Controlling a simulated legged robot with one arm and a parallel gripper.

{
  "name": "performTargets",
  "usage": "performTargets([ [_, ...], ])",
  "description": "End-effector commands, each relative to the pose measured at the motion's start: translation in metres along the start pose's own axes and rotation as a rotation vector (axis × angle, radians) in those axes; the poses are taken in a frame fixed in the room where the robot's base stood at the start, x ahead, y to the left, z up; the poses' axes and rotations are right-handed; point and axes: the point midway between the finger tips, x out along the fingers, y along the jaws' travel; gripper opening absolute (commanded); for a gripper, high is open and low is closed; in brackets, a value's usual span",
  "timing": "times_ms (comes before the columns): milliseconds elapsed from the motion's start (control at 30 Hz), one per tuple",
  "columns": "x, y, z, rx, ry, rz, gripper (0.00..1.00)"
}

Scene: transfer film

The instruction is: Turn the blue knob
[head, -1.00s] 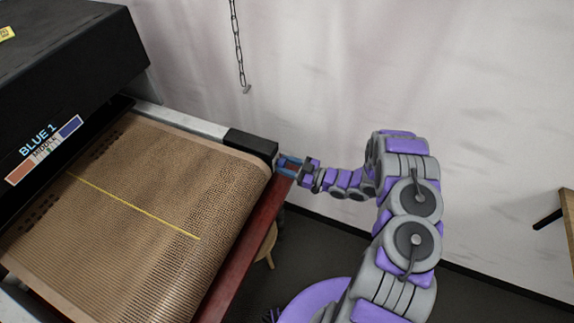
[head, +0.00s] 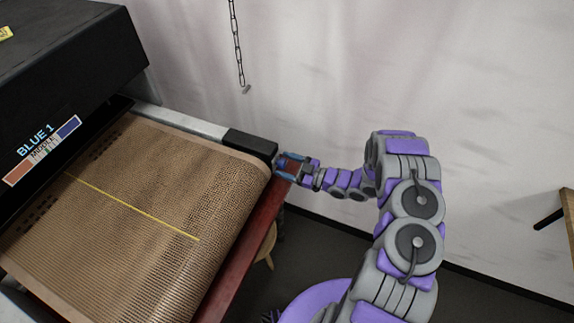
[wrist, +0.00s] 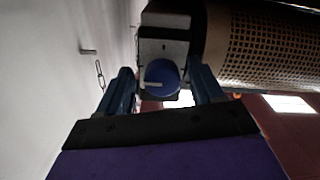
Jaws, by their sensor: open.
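The blue knob (wrist: 161,78) is round with a pale pointer bar across its face. It sits on the end of the conveyor's side housing in the wrist view. My gripper (wrist: 160,88) is open, with one blue finger on each side of the knob in that view. I cannot tell whether either finger touches it. In the head view my gripper (head: 288,163) is at the black end block (head: 250,145) of the conveyor, and the knob itself is hidden there.
The brown mesh belt (head: 150,190) runs out of a black machine (head: 65,65) labelled "BLUE 1". A red frame (head: 243,255) lies under the belt's end. A chain (head: 237,45) hangs by the white wall (head: 430,70). A wooden stool stands below.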

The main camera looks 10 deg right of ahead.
Motion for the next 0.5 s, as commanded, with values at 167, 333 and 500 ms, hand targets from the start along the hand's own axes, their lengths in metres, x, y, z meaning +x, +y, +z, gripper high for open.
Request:
performTargets([
  [167, -0.003, 0.0, 0.0, 0.0, 0.0, 0.0, 0.67],
  [333, -0.021, 0.001, 0.0, 0.002, -0.001, 0.003, 0.67],
  [500, -0.052, 0.001, 0.0, 0.002, -0.001, 0.004, 0.67],
])
